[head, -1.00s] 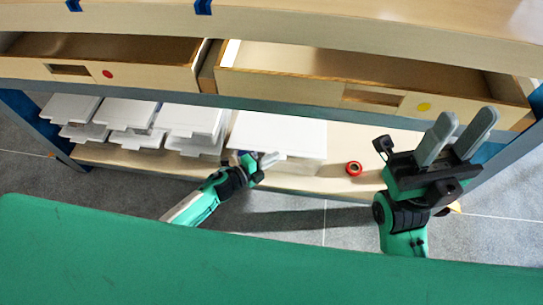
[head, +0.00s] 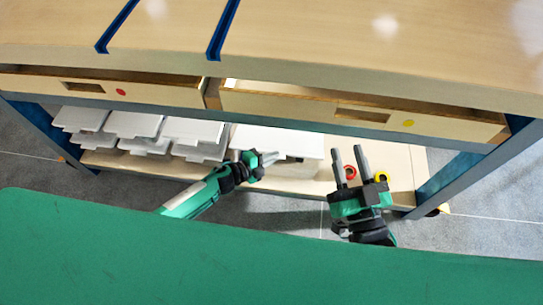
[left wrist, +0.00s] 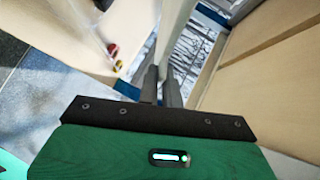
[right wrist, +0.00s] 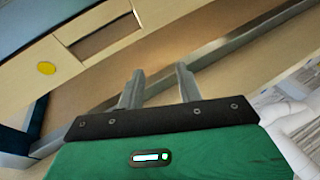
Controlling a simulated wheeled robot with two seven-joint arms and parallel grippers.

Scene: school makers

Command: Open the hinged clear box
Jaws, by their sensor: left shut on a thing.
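The box (head: 290,140) sits on the lower shelf, right of the white trays. It looks white, and its top looks flat and closed. My left gripper (head: 269,158) is at the box's front edge, shut on a thin pale edge. In the left wrist view, its fingers (left wrist: 161,86) meet at a pale upright panel (left wrist: 173,35), which seems to be the lid's edge. My right gripper (head: 361,165) is open and empty, in front of the shelf, right of the box. In the right wrist view, its fingers (right wrist: 158,85) are apart with nothing between them.
A red roll (head: 349,169) and a yellow roll (head: 381,177) lie on the shelf behind my right gripper. White trays (head: 137,124) are stacked at the left. Two partly open drawers (head: 290,104) overhang the shelf. A blue leg (head: 450,178) stands at the right.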

